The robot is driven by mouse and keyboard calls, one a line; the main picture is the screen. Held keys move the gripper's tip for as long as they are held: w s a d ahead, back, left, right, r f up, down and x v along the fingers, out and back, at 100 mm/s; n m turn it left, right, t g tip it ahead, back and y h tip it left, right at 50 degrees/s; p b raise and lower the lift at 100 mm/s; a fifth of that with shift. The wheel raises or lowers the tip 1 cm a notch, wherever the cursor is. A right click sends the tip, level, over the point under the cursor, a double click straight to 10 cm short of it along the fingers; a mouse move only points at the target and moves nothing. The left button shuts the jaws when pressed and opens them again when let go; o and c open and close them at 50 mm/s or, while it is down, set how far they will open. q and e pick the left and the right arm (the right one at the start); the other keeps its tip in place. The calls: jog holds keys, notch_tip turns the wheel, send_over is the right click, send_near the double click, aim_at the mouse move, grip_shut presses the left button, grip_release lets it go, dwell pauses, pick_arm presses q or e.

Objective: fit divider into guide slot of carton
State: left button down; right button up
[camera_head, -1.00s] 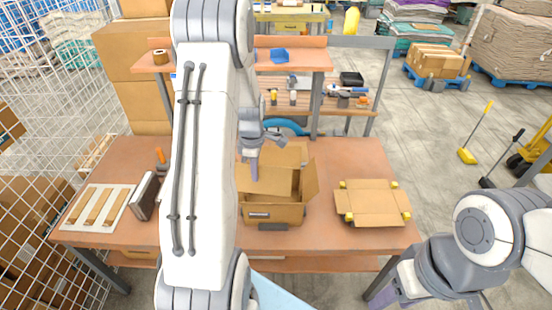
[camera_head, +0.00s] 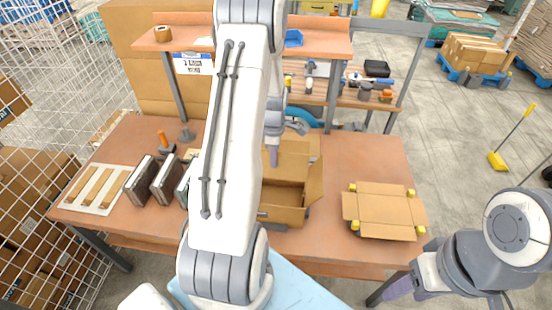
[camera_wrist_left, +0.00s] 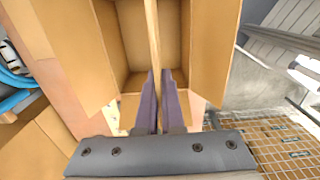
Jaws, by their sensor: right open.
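The open carton (camera_head: 291,215) stands on the workbench with its flaps up, partly hidden by my left arm. In the left wrist view I look down into the carton (camera_wrist_left: 204,62). The thin tan divider (camera_wrist_left: 153,40) shows edge-on there. My left gripper (camera_wrist_left: 158,100) is shut on the divider and holds it upright over the carton's opening. I cannot tell whether its lower edge is in the guide slot, which I cannot make out. In the head view my left gripper (camera_head: 273,157) points down by the carton's back side. My right gripper (camera_head: 398,290) is open, low at right, away from the bench.
A flattened carton piece with yellow corners (camera_head: 383,209) lies right of the carton. Dark upright panels (camera_head: 141,181) and a white tray with wooden strips (camera_head: 79,205) are at the left. A shelf (camera_head: 335,47) rises behind. The bench between the carton and flattened piece is clear.

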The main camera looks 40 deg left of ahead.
aim_at(274, 171)
dwell(0.3)
pick_arm(q)
notch_tip(274, 171, down, 5)
jog(key=b, duration=0.3)
jog(key=shift+r, duration=0.2)
jog(key=shift+f+b, duration=0.55)
dwell(1.2)
notch_tip(274, 171, down, 12)
jog(key=b, duration=0.8)
jog(key=shift+f, duration=0.25)
dwell(3.6)
